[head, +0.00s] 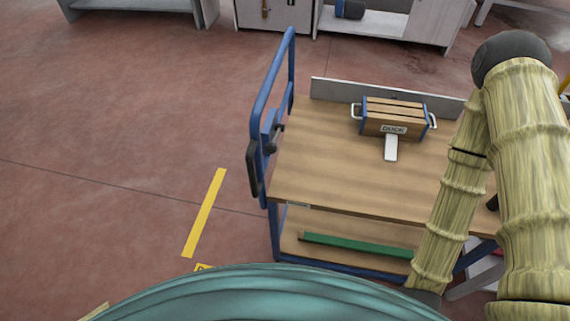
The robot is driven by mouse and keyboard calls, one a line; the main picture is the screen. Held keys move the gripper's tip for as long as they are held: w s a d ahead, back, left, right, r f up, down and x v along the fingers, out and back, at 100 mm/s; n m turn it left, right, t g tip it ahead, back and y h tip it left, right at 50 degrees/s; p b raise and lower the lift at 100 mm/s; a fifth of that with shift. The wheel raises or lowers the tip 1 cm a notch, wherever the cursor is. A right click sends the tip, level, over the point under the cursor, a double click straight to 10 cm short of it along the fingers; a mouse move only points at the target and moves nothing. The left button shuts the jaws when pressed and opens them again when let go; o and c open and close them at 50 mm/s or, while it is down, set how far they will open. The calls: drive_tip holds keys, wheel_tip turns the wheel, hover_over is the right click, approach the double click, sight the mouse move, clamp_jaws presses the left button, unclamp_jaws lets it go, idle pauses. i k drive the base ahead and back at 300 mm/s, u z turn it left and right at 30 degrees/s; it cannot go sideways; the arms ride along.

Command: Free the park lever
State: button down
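A cart with a wooden top (330,150) and blue frame stands right of centre. Its blue push handle (271,85) rises at the left end. A small dark lever-like part (272,142) sits on a blue bracket at that end, and a longer black bar (253,168) hangs beside it. I cannot tell for certain which is the park lever, nor its latch state. My arm stands at the right and its forearm reaches down in front of the cart's right side. My gripper is out of sight below the forearm's lower end.
A wooden box (394,112) with white handles and a label sits on the cart top, with a white tab in front. A green bar (358,246) lies on the lower shelf. Grey cabinets (273,15) stand behind. Open floor with a yellow stripe (205,213) lies left.

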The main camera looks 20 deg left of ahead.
sight(271, 147)
drive_tip(key=z, duration=0.7)
drive_tip(key=k, duration=1)
drive_tip(key=u, duration=0.8)
